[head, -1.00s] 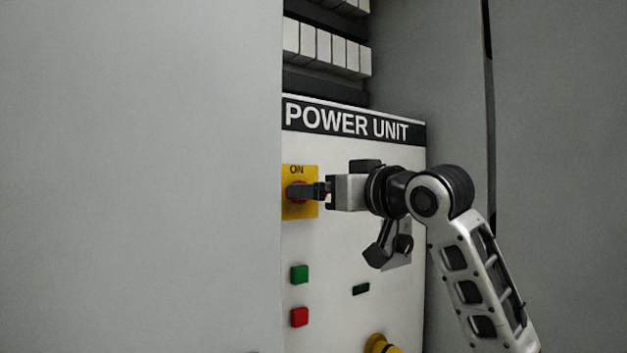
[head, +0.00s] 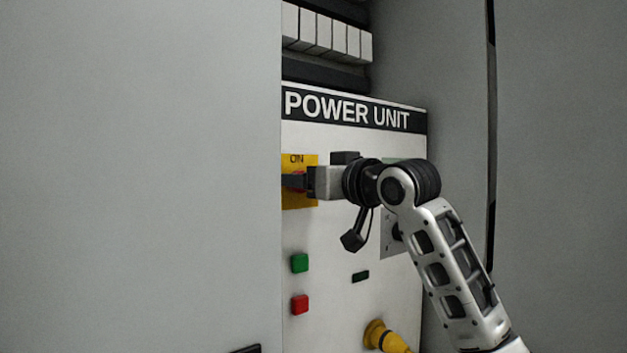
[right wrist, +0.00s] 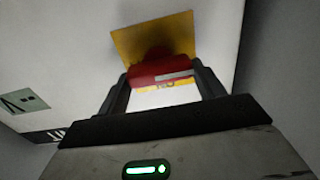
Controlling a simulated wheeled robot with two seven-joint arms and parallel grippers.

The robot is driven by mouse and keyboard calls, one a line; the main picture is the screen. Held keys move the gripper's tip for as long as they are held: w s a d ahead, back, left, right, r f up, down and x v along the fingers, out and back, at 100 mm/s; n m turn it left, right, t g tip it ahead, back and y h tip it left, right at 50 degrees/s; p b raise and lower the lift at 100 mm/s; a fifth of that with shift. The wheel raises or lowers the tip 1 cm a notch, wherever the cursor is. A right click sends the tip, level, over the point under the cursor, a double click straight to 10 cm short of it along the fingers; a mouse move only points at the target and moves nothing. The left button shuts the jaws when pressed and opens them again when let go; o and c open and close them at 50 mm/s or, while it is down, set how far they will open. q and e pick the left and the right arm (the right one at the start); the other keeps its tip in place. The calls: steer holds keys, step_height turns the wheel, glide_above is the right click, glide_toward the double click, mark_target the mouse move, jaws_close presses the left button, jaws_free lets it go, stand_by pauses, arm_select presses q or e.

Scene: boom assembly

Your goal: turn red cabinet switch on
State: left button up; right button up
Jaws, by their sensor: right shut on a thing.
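The red switch (right wrist: 160,69) sits on a yellow plate (head: 301,200) marked "ON" on the white power unit panel (head: 340,230). In the head view the switch is mostly hidden behind my right gripper (head: 295,181), which reaches it from the right. In the right wrist view my right gripper (right wrist: 162,88) has one finger on each side of the red handle and is shut on it. The yellow plate shows behind the handle there (right wrist: 185,35). My left gripper is not in view.
A green button (head: 299,263) and a red button (head: 299,305) are below the switch. A yellow connector (head: 385,337) sticks out at the bottom. A grey cabinet door (head: 140,180) stands close on the left, and a grey wall (head: 460,120) is on the right.

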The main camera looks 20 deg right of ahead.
steer(key=shift+w+d+f+m, duration=0.1)
steer(key=shift+m, duration=2.9)
steer(key=shift+s+d+f+m, duration=0.1)
steer(key=shift+m, duration=2.9)
steer(key=shift+w+d+f+m, duration=0.1)
steer(key=shift+m, duration=2.9)
steer(key=o, duration=1)
